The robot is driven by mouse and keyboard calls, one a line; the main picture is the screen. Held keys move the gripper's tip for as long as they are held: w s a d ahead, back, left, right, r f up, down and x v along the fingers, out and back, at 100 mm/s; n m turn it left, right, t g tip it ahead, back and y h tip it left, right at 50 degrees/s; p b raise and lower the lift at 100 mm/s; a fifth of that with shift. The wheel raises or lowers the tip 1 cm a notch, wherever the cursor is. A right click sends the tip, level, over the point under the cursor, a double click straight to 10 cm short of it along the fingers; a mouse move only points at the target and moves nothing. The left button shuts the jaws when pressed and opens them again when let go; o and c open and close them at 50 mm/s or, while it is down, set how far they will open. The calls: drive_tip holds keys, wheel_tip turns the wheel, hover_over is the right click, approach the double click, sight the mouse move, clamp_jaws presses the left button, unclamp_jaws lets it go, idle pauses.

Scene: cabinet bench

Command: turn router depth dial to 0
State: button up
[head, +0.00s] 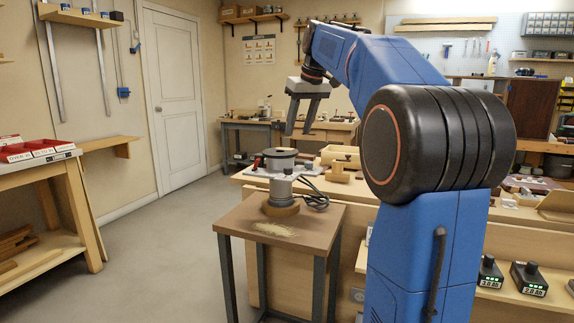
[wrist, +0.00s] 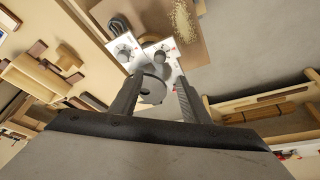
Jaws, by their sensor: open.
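The router (head: 280,189) stands upright on a small brown-topped stand, with a dark round top and a grey body. In the wrist view white plates with red marks surround it, and a round dial (wrist: 123,51) sits on the left plate. A second round knob-like part (wrist: 160,57) shows near the middle. I cannot tell which is the depth dial, and no numbers are readable. My gripper (head: 300,131) is open and empty, pointing down above the router, apart from it. In the wrist view its two fingers (wrist: 160,84) frame part of the router.
The stand (head: 234,221) has sawdust on its top, and a black cable loops beside the router. A wooden bench (head: 255,184) with blocks and tools is close behind it. Red bins (head: 37,150) sit on a left bench. The floor to the left is clear.

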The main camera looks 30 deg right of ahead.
sight(290, 168)
drive_tip(key=x, duration=1.4)
drive_tip(key=shift+w+f, duration=0.15)
drive_tip(key=shift+f, duration=0.1)
drive_tip(key=c, duration=1)
